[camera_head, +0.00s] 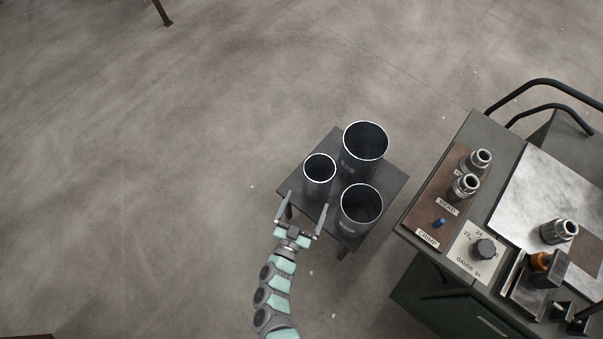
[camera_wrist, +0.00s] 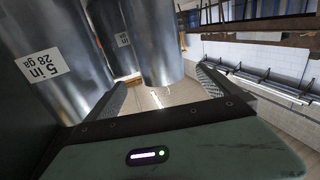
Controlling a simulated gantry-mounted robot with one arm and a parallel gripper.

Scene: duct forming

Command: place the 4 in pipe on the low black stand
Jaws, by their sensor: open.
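Three open-topped dark metal pipes stand upright on a small dark square stand (camera_head: 398,184) in the head view. The narrowest pipe (camera_head: 319,179), likely the 4 in one, is at its left; its label does not show. It also shows in the wrist view (camera_wrist: 168,45), ahead of and between the fingers. A wider pipe (camera_head: 361,210) stands at front right, and the widest (camera_head: 362,150) at the back. A label "5 in 28 ga" shows on a near pipe (camera_wrist: 85,70) in the wrist view. My gripper (camera_head: 307,199) is open and empty, fingers towards the narrow pipe. I cannot tell whether this stand is the named low black one.
A workbench (camera_head: 480,140) with a bending handle rail, metal fittings, a gauge dial (camera_head: 484,249) and "BEAD" and "CRIMP" labels stands at right. The two other pipes are close beside the narrow one. The floor at left is clear. A brown leg (camera_head: 162,13) shows at top left.

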